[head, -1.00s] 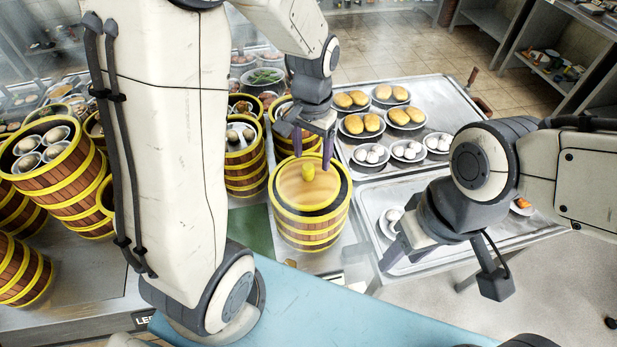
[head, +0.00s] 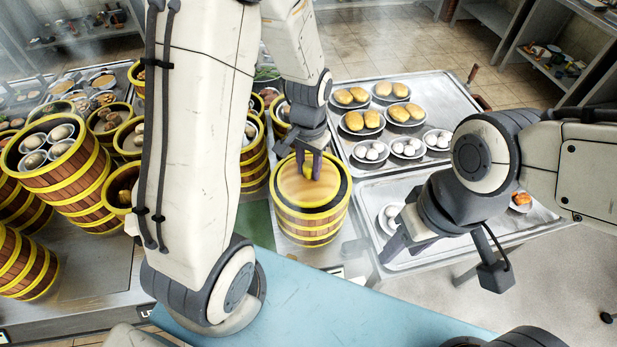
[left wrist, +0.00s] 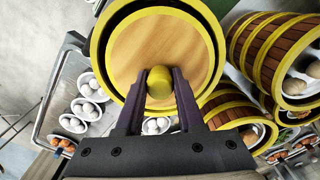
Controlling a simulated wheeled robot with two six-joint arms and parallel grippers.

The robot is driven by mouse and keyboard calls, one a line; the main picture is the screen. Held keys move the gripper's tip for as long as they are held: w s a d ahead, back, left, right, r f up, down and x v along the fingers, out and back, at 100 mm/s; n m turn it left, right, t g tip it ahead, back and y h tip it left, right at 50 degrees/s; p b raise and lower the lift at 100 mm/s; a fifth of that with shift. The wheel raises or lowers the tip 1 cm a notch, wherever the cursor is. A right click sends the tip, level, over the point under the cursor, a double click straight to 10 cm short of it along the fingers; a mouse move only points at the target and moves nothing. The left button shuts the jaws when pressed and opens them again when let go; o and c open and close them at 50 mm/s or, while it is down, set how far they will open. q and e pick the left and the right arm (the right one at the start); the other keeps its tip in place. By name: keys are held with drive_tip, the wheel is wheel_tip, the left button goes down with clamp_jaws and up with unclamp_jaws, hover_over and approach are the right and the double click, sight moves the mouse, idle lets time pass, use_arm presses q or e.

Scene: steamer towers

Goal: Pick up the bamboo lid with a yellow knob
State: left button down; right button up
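The round bamboo lid (head: 300,192) is pale wood with a yellow knob (left wrist: 159,82). It lies inside the dark top rim of a yellow-banded wooden steamer (head: 310,225) in the middle of the head view. My left gripper (head: 310,172) is above the lid, fingers pointing down. In the left wrist view its fingers (left wrist: 160,74) press against both sides of the knob. In the head view the fingers hide most of the knob. My right gripper (head: 440,262) is open and empty at the right, by the tray's front edge.
Several filled steamers (head: 60,165) crowd the left side, some close behind the lidded one. Metal trays (head: 440,185) with plates of buns and eggs lie to its right. A pale blue surface (head: 330,310) in front is clear.

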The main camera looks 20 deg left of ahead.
use_arm(q)
drive_tip(key=shift+r, duration=0.15)
drive_tip(key=shift+w+r, duration=0.1)
drive_tip(key=shift+r, duration=0.15)
drive_tip(key=r, duration=0.1)
drive_tip(key=r+b, duration=0.1)
drive_tip(key=r, duration=0.1)
drive_tip(key=shift+d+r+b, duration=0.3)
drive_tip(key=shift+d, duration=0.1)
drive_tip(key=s+d+r+b, duration=0.2)
drive_tip(key=d+r, duration=0.4)
drive_tip(key=d, duration=0.4)
drive_tip(key=shift+s+d+r, duration=0.2)
drive_tip(key=shift+d+r, duration=0.15)
drive_tip(key=c, duration=1.3)
unclamp_jaws()
clamp_jaws()
